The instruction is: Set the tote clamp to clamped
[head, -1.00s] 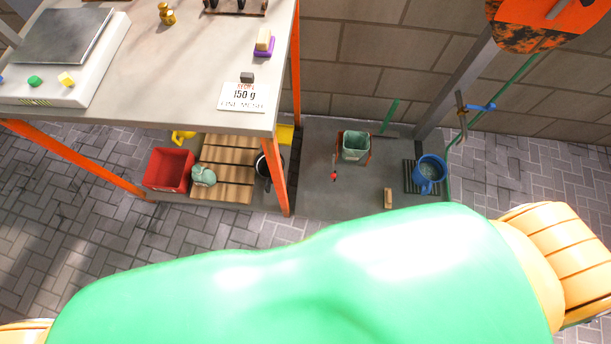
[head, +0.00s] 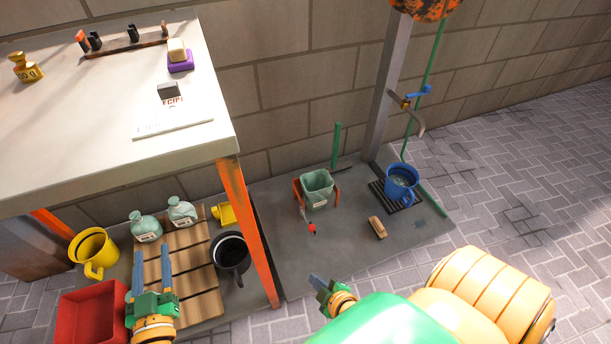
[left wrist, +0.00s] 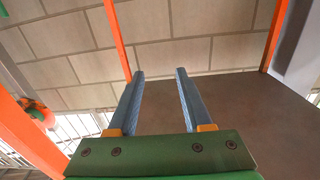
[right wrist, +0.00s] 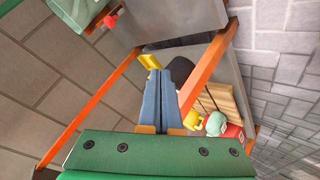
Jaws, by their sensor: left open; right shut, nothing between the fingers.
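A pale green tote (head: 317,187) stands on the grey floor platform between orange clamp sides (head: 299,197). A thin lever with a red knob (head: 312,229) sticks out at its front, pointing down toward me. In the right wrist view, the tote (right wrist: 75,10) and red knob (right wrist: 111,21) show at the top left, cut by the edge. My right gripper (head: 315,281) is shut and empty, nearer to me than the knob and apart from it. My left gripper (head: 152,248) is open and empty over the wooden slats by the red bin; its fingers also show in the left wrist view (left wrist: 160,78).
The table with its orange leg (head: 248,230) stands left of the tote. Below are a red bin (head: 92,312), yellow bucket (head: 94,250), black pot (head: 231,254) and green bottles. A blue bucket (head: 401,183) and wooden block (head: 377,228) lie right of the tote.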

